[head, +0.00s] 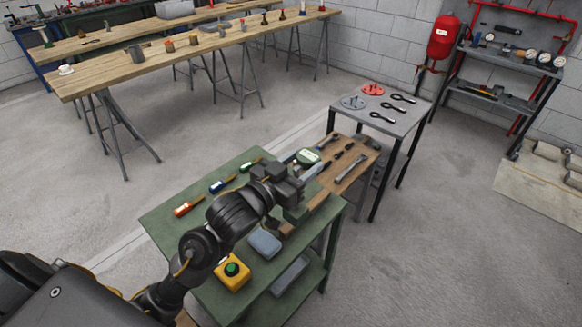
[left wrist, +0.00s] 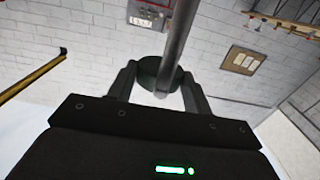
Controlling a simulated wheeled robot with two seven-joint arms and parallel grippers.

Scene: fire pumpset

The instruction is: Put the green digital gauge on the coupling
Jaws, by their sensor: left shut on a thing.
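The green digital gauge (head: 307,157) shows a pale round face in a green rim in the head view, just beyond my left gripper (head: 297,168). In the left wrist view the two fingers (left wrist: 160,88) are shut on the sides of a dark green round body (left wrist: 150,70), which looks like the gauge. A grey rod or stem (left wrist: 178,40) crosses in front of it; I cannot tell whether it belongs to the gauge. The coupling cannot be made out clearly, and my arm covers part of the bench there. My right gripper is not in view.
The green bench (head: 165,222) holds screwdrivers, a blue-grey block (head: 265,243) and a yellow box with a green button (head: 232,272). Wrenches lie on a wooden board (head: 365,152). A grey table (head: 400,122) stands behind, with a long wooden workbench (head: 100,78) at the back left.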

